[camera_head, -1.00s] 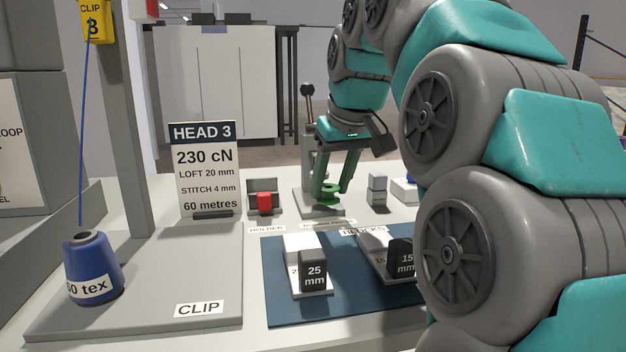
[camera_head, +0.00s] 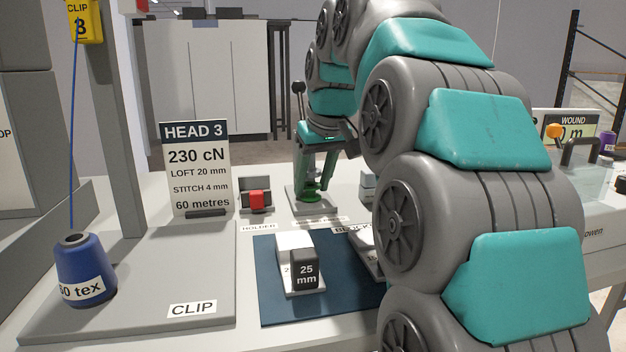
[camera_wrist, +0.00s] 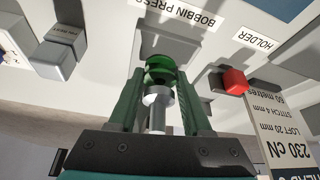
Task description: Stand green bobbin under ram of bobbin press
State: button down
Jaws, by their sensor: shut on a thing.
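My gripper (camera_head: 313,183) is shut on the green bobbin (camera_wrist: 160,70), which sits between the fingertips in the wrist view. In the head view the green bobbin (camera_head: 311,188) is low over the grey base of the bobbin press (camera_head: 322,208). The silver ram (camera_wrist: 157,98) shows between my fingers in the wrist view, directly over the bobbin and in line with it. The fingers pass on either side of the ram. I cannot tell whether the bobbin touches the base. The press's black-knobbed lever (camera_head: 298,88) stands upright, and my gripper hides part of the press column.
A holder with a red block (camera_head: 257,199) stands left of the press. The HEAD 3 sign (camera_head: 197,165) is further left. A blue mat (camera_head: 268,305) with gauge blocks lies in front. A blue thread cone (camera_head: 85,270) stands at left. A grey block (camera_wrist: 56,62) is near the press.

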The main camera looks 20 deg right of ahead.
jog(key=shift+f, duration=0.15)
jog(key=shift+c, duration=1.7)
grip_release()
jog(key=shift+s+r, duration=0.1)
jog(key=shift+r, duration=0.45)
jog(key=shift+v, duration=3.3)
